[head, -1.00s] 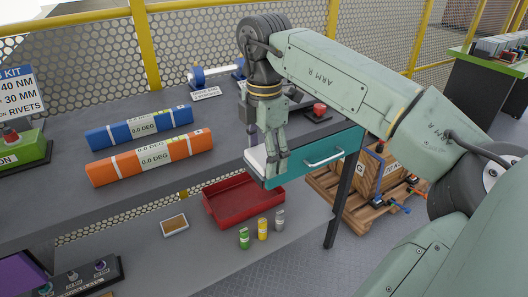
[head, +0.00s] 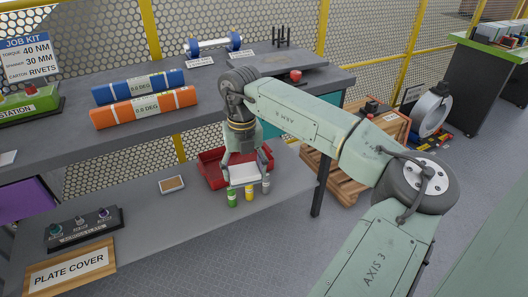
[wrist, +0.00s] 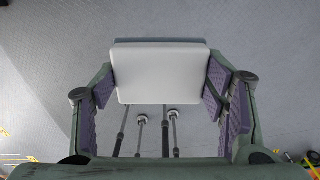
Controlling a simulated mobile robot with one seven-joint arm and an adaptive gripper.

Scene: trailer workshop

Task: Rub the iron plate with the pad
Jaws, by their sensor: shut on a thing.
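A white rectangular pad (wrist: 160,72) is held between the two fingers of my gripper (wrist: 161,90) in the wrist view. In the head view my gripper (head: 243,172) hangs pointing down, with the pad (head: 243,176) between its fingertips. It is at the front of the red tray and close above or behind the small cans; the exact height is unclear. A small brown plate with a pale border (head: 171,185), which looks like the iron plate, lies on the lower bench to the left of my gripper. Nothing covers it.
The red tray (head: 210,171) is partly hidden by my gripper. Green (head: 232,200), yellow (head: 249,194) and grey (head: 266,187) cans stand at the bench's front edge. A knobbed fixture (head: 83,230) and plate cover sign (head: 72,270) are at left. The upper bench (head: 215,85) overhangs behind.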

